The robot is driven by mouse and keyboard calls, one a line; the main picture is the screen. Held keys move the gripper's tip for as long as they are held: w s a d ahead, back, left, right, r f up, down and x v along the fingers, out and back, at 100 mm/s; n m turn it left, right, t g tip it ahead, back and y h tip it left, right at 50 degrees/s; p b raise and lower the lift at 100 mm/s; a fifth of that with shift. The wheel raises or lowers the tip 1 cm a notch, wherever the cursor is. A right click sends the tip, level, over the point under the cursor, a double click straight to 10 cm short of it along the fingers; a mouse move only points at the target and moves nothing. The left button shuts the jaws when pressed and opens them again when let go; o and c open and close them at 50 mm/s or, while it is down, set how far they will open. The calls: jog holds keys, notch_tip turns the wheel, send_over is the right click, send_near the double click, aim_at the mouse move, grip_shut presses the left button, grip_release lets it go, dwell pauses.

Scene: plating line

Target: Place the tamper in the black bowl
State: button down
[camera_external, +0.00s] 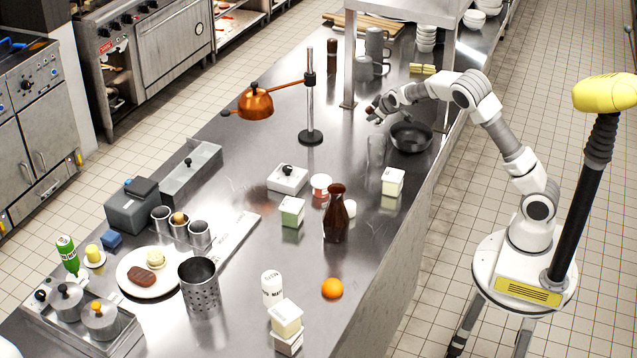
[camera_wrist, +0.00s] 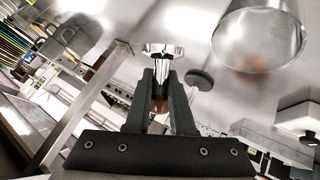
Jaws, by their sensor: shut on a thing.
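In the wrist view the tamper (camera_wrist: 163,49), with a round shiny metal foot and a brown handle, is held between the two dark fingers of my gripper (camera_wrist: 162,76). In the external view my gripper (camera_external: 376,113) is above the counter, up and left of the black bowl (camera_external: 411,137). The bowl stands near the counter's right edge and looks empty. I cannot make out the bowl in the wrist view. The tamper is too small to read clearly in the external view.
A clear glass (camera_external: 376,150) stands just left of the bowl, below my gripper; it looms large in the wrist view (camera_wrist: 259,38). A shelf post (camera_external: 350,60) and a copper lamp (camera_external: 255,103) are to the left. Grey mugs (camera_external: 364,68) stand behind.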

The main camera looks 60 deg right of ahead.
jog(key=s+d+n+g, duration=0.1)
jog(key=s+n, duration=0.1)
jog(key=s+d+n+g+h, duration=0.1)
jog(key=s, duration=0.1)
jog(key=s+d+n+g+p, duration=0.1)
jog(key=s+n, duration=0.1)
jog(key=shift+d+r+n+h, duration=0.3)
jog(key=shift+d+r, duration=0.1)
jog(key=s+d+r+n+g+h, duration=0.1)
jog(key=s+d+r+n+h, duration=0.1)
jog(key=s+d, duration=0.25)
jog(key=b, duration=0.7)
send_near(411, 132)
jog(key=shift+w+d+f, duration=0.2)
jog(key=shift+d+f, duration=0.15)
jog(key=shift+f, duration=0.2)
jog(key=shift+w+d+f, duration=0.2)
jog(key=shift+d+f, duration=0.1)
jog(key=shift+f, duration=0.25)
jog(key=c, duration=0.7)
grip_release()
jog(key=shift+p, duration=0.3)
notch_tip(411, 132, up, 7)
jog(key=p, duration=0.4)
jog(key=shift+p, duration=0.3)
